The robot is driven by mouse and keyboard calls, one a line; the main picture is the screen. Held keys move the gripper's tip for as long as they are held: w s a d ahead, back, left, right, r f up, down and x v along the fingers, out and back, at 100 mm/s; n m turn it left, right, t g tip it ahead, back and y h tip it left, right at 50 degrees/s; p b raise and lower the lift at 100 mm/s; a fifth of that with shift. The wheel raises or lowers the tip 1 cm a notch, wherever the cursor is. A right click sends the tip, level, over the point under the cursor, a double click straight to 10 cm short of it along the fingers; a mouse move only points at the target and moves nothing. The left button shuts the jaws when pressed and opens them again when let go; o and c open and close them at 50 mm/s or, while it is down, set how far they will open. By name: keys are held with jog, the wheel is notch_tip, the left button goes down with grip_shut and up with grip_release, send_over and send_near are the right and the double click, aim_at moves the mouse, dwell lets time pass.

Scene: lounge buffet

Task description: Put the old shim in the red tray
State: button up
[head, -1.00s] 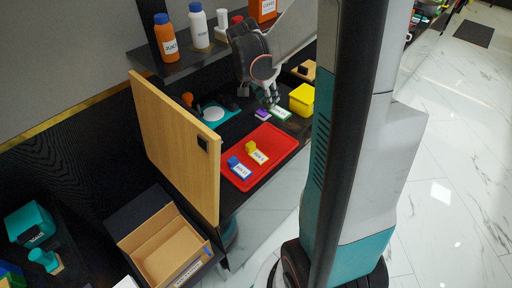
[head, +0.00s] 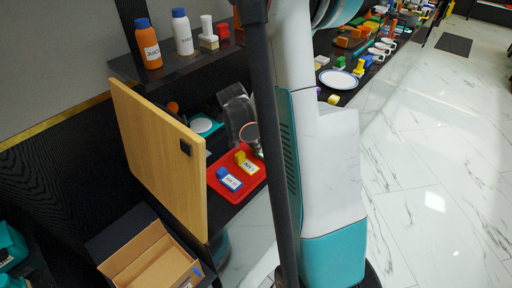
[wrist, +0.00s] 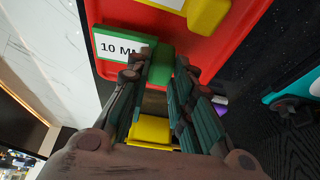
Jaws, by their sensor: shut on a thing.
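In the wrist view, my gripper (wrist: 163,85) is shut on the raised grip of a green shim (wrist: 120,45) with a white label reading "10 MM". The shim is over or on the near edge of the red tray (wrist: 245,25); I cannot tell whether it touches. In the head view, my gripper (head: 257,148) is at the tray's far right end, and its fingertips are mostly hidden. The red tray (head: 246,188) holds a blue labelled shim (head: 229,180) and a yellow labelled shim (head: 247,165). Which shim is the old one cannot be read.
An open wooden door (head: 160,160) stands left of the tray. Bottles (head: 148,45) stand on the shelf above. An open cardboard box (head: 150,258) is below the door. A yellow box (wrist: 150,130) and a purple item (wrist: 220,103) show behind my fingers.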

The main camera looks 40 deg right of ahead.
aim_at(248, 161)
jog(key=shift+f, duration=0.75)
jog(key=shift+f, duration=0.1)
jog(key=o, duration=1)
jog(key=shift+c, duration=0.2)
jog(key=shift+r, duration=0.2)
jog(key=p+v, duration=0.4)
jog(key=v, duration=0.8)
jog(key=s+a+p, duration=0.1)
jog(key=s+a, duration=0.6)
jog(key=s, duration=0.7)
jog(key=shift+a+p, duration=0.2)
jog(key=shift+p, duration=0.15)
